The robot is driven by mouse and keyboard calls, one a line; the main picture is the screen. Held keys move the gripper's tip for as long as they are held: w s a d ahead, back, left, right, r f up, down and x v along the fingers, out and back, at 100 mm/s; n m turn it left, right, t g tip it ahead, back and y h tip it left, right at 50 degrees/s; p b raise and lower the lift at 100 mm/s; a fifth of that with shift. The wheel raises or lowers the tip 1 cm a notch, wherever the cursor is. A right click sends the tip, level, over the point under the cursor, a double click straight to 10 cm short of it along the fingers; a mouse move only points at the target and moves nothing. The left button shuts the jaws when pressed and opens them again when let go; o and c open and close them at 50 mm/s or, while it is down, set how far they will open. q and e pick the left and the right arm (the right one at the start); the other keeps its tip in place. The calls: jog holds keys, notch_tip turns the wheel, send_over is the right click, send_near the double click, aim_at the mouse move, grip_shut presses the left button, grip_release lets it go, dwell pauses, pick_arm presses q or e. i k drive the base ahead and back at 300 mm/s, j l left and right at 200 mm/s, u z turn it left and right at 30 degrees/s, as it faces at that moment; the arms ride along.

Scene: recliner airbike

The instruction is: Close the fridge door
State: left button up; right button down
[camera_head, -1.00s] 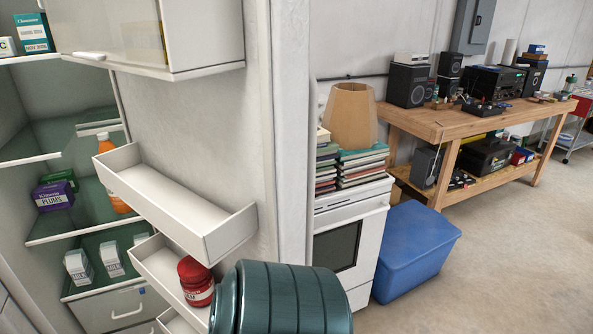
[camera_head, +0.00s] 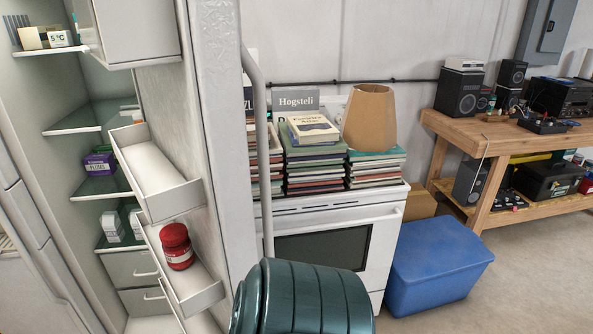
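The fridge door (camera_head: 222,130) stands open, seen nearly edge-on, with its inner side facing left. A long pale handle (camera_head: 263,160) runs down its outer side. White door bins (camera_head: 155,172) stick out from the inner side, and a lower bin holds a red jar (camera_head: 176,246). The fridge interior (camera_head: 80,178) shows to the left, with glass shelves, a purple box (camera_head: 99,164), white cartons (camera_head: 113,226) and drawers. Neither gripper shows in the view. A teal ribbed part of mine covers the bottom middle and hides the door's lower end.
A white stove (camera_head: 330,238) with stacked books (camera_head: 318,165) and a tan lampshade (camera_head: 369,118) stands behind the door. A blue bin (camera_head: 440,275) is right of it. A wooden workbench (camera_head: 470,135) stands at the right. Floor (camera_head: 530,275) is clear at the lower right.

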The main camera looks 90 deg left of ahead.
aim_at(187, 162)
jog(key=i+j+u, duration=0.1)
jog(key=u, duration=0.4)
jog(key=i+u, duration=0.25)
jog(key=u, duration=0.2)
jog(key=i+u, duration=0.15)
jog(key=u, duration=0.35)
jog(key=i+l+u, duration=0.15)
jog(key=u, duration=0.35)
jog(key=i+u, duration=0.15)
jog(key=u, duration=0.3)
jog(key=i+u, duration=0.15)
jog(key=u, duration=0.3)
jog(key=i+l+u, duration=0.1)
jog(key=u, duration=0.3)
jog(key=i+l+u, duration=0.15)
jog(key=u, duration=0.3)
jog(key=i+l+u, duration=0.1)
jog(key=u, duration=0.35)
